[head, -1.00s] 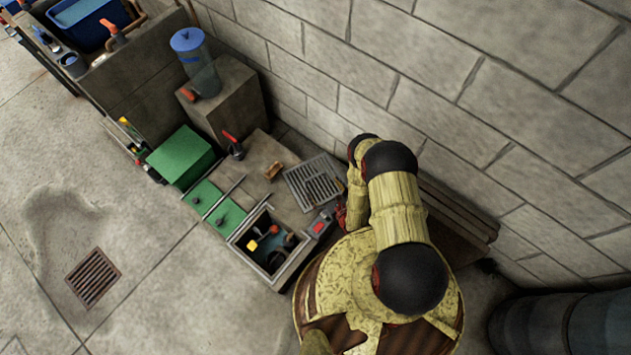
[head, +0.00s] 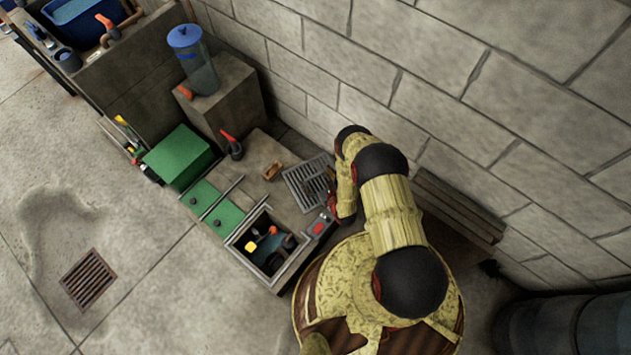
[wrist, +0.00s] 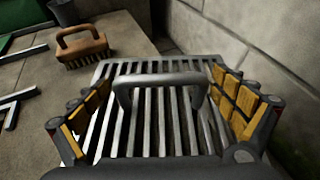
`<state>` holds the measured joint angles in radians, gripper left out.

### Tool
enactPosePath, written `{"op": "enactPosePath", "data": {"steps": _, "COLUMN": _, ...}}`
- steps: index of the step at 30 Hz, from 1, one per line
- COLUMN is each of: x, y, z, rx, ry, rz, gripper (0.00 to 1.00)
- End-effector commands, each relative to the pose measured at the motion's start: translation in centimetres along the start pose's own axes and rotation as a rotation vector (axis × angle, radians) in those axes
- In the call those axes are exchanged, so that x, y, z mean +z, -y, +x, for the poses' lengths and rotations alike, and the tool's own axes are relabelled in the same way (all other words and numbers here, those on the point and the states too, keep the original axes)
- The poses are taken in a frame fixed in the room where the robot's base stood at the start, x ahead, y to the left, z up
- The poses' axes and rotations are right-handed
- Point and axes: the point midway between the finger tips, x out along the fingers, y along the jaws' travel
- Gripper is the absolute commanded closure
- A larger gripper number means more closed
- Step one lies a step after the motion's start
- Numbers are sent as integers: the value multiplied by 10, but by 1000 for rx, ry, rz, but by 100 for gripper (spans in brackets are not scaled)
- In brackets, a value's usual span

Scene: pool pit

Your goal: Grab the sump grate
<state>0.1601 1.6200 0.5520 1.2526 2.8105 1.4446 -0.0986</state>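The sump grate (head: 308,180) is a grey slatted metal panel lying flat on the concrete ledge beside the block wall. In the wrist view the grate (wrist: 150,125) fills the middle, with a raised grey bar handle (wrist: 160,80) arching over its slats. My gripper (wrist: 165,105) is open, its yellow-padded fingers spread to the left and right of the handle. Nothing is between the fingers except the view of the handle and slats; I cannot tell how far above the grate they are. In the head view my gripper (head: 334,200) is at the grate's right side, partly hidden by my arm.
A wooden brush (wrist: 82,45) lies on the ledge left of the grate. An open pit (head: 265,243) with coloured items and green covers (head: 212,208) lie in front. A green box (head: 178,157) and the block wall (head: 480,90) bound the space.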

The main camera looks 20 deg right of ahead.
Motion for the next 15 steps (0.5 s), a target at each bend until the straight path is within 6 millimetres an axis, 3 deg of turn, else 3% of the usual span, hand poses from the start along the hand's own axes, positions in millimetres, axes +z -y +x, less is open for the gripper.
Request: {"op": "enactPosePath", "data": {"steps": 15, "x": 0, "y": 0, "z": 0, "rx": 1, "ry": 0, "rz": 0, "gripper": 36}}
